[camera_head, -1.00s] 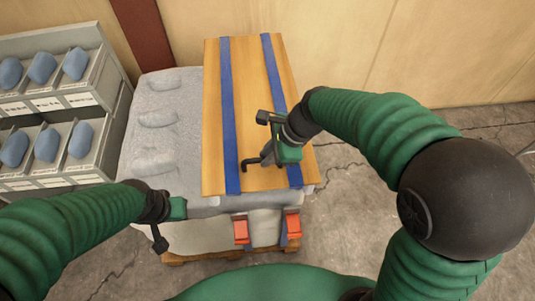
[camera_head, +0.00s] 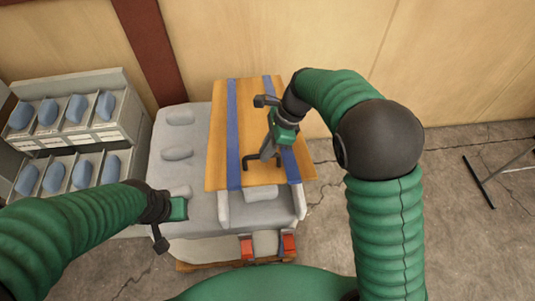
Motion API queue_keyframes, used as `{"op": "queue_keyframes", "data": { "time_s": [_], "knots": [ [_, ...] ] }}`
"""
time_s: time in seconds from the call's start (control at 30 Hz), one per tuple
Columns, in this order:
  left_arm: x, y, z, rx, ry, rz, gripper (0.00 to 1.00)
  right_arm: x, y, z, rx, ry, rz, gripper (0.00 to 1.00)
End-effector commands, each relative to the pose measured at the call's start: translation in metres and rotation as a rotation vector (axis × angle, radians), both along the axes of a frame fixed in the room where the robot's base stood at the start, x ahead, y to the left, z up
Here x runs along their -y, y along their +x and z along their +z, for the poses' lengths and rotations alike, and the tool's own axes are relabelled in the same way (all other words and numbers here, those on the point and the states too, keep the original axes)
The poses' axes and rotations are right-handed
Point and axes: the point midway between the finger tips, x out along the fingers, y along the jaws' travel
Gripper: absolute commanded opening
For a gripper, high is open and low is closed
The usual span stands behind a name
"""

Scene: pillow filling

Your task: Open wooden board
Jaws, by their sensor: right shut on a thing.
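The wooden board (camera_head: 217,140) has two blue straps running along it. It is raised and tilted at its near edge above the grey padded block (camera_head: 180,135). Pale bars and a pillow-shaped lump (camera_head: 262,193) show beneath that edge. My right gripper (camera_head: 266,158) is at the near part of the board, shut on the black handle (camera_head: 252,160). My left gripper (camera_head: 160,240) hangs over the near left part of the grey block, apart from the board; its fingers are too unclear to judge.
Grey bins (camera_head: 108,136) with several blue pillow-like objects stand at the left. Two red buckles (camera_head: 289,243) hang at the block's front. A wooden wall is behind. Cracked floor (camera_head: 460,240) is open at right, with a dark metal stand (camera_head: 478,182).

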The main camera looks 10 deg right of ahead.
Motion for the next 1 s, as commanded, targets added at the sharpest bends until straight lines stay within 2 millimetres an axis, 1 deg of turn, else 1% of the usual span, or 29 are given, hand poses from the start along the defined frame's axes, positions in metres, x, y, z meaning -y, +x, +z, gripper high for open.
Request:
{"op": "queue_keyframes", "data": {
  "time_s": [0.03,0.1,0.3,0.4,0.5,0.6,0.7,0.83,1.0],
  "knots": [
    [0.000,0.000,0.033,0.000,0.000,0.000,0.00,0.000,0.009,0.033,0.009,0.001,-0.003,0.00],
    [0.000,0.000,0.054,0.000,0.000,0.000,0.00,0.000,0.020,0.052,0.011,0.001,-0.003,0.00],
    [0.000,0.000,0.110,0.000,0.000,0.000,0.00,0.001,0.052,0.106,0.010,0.000,-0.004,0.00],
    [0.000,0.000,0.136,0.000,0.000,0.000,0.00,0.001,0.068,0.129,0.011,0.000,-0.003,0.00],
    [0.000,0.000,0.158,0.000,0.000,0.000,0.00,0.001,0.083,0.148,0.011,0.000,-0.004,0.00],
    [0.000,0.000,0.175,0.000,0.000,0.000,0.00,0.001,0.096,0.162,0.011,0.000,-0.004,0.00],
    [0.000,0.000,0.187,0.000,0.000,0.000,0.00,0.001,0.107,0.171,0.012,0.000,-0.004,0.00],
    [0.000,0.000,0.196,0.000,0.000,0.000,0.00,0.001,0.115,0.177,0.013,0.000,-0.004,0.00],
    [0.000,0.000,0.199,-0.001,0.000,0.000,0.00,0.001,0.120,0.179,0.012,-0.001,-0.004,0.00]
  ]
}}
